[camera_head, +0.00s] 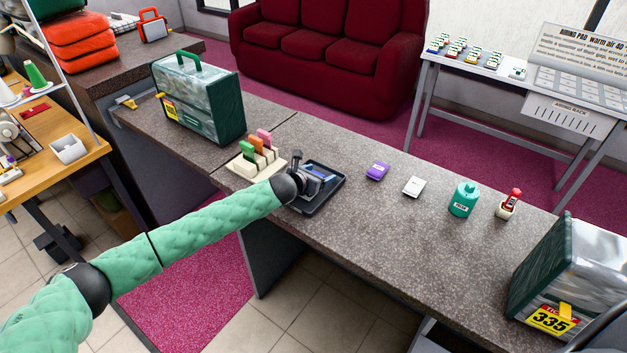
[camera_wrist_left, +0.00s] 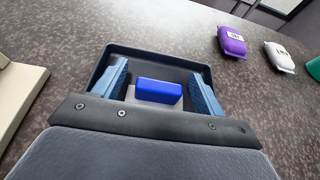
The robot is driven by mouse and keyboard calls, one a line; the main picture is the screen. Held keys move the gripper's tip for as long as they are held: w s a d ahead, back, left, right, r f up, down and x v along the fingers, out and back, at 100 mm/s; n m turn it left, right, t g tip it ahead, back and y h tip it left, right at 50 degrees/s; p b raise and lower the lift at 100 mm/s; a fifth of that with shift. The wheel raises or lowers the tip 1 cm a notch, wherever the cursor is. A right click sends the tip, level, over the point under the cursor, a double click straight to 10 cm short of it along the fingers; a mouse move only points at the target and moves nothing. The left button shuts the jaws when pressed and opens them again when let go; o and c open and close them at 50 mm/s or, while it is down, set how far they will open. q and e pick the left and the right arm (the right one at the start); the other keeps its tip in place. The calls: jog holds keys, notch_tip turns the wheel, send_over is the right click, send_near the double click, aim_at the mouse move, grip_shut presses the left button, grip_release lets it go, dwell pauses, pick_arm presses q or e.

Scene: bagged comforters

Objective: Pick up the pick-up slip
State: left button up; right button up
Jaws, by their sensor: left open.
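A small blue block (camera_wrist_left: 158,91) with a pale part beside it, which looks like the pick-up slip, lies in a dark shallow tray (camera_wrist_left: 150,54) on the counter. In the head view the tray (camera_head: 338,177) is partly covered by my left gripper (camera_head: 318,180). In the left wrist view my left gripper (camera_wrist_left: 160,92) is open, with one blue finger on each side of the blue block and gaps between. My right gripper is not in view.
A cream rack (camera_head: 247,169) with green, orange and pink tabbed pieces stands just left of the tray. To the right are a purple packet (camera_head: 377,171), a white packet (camera_head: 414,186), a teal jar (camera_head: 463,199) and a red-topped stamp (camera_head: 509,203). Bagged comforters (camera_head: 200,98) stand toward both ends.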

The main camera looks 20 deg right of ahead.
pick_arm(q)
jog(key=c, duration=1.1)
jog(key=shift+o, duration=0.2)
jog(key=shift+r, duration=0.2)
